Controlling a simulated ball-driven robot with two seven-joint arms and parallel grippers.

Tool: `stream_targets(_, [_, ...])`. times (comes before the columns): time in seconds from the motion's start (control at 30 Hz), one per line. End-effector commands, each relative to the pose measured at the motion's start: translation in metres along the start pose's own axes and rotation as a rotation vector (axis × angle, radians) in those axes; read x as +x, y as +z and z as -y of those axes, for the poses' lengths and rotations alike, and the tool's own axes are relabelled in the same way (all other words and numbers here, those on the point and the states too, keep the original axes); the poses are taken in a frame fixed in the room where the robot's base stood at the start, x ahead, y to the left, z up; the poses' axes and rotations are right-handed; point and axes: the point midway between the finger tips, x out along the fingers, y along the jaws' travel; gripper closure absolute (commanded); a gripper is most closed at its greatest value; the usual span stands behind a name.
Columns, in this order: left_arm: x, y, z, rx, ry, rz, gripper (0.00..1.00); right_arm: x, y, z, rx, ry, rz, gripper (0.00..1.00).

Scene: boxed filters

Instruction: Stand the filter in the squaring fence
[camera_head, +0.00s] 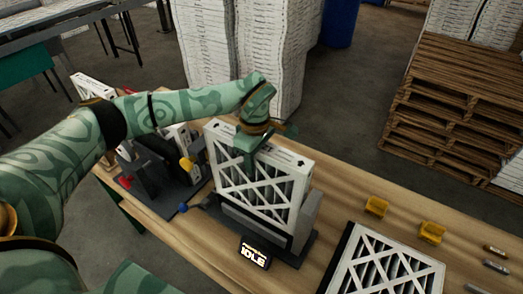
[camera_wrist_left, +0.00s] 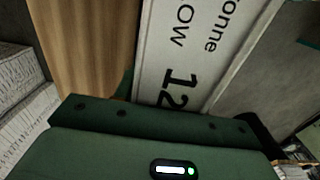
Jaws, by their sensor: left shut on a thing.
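The white-framed filter (camera_head: 262,188), with a lattice face and dark pleats, is upright in the head view. My left gripper (camera_head: 248,150) comes down from above and is shut on its top edge. In the left wrist view the filter's printed white edge (camera_wrist_left: 180,60) rises beyond my green gripper body; the fingertips are hidden there. The filter's lower part is at a dark grey fixture (camera_head: 306,222) with an upright plate and a lit display in front. I cannot tell whether this is the squaring fence, or whether the filter's bottom touches its base. My right gripper is not in view.
Another fixture (camera_head: 150,180) with red and blue knobs stands left, with white-framed filters by it. Another filter (camera_head: 385,268) lies flat at the front right. Yellow blocks (camera_head: 376,206) and small cylinders lie on the wooden table (camera_head: 335,200). Stacked cartons and pallets (camera_head: 450,100) stand beyond.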

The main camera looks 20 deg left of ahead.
Motion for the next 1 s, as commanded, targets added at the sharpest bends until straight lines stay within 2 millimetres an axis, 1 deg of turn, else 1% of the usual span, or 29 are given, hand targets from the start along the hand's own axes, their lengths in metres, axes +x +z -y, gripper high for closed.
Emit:
stream_targets(0.17, [0.004,0.000,0.000,0.000,0.000,0.000,0.98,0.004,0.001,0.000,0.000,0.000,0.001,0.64])
stream_targets(0.27, [0.011,0.000,0.000,0.000,-0.001,0.001,0.98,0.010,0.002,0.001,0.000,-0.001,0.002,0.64])
stream_targets(0.37, [0.022,0.000,0.000,0.000,-0.001,0.000,0.98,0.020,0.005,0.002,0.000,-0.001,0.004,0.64])
stream_targets(0.6, [0.053,0.000,0.000,0.000,-0.001,0.000,0.98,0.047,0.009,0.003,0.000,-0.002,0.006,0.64])
stream_targets(0.8, [0.073,0.000,0.000,0.001,0.000,-0.001,0.98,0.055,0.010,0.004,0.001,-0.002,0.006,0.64])
stream_targets(1.0, [0.078,0.000,0.000,0.000,0.000,0.001,0.98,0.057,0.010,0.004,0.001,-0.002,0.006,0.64])
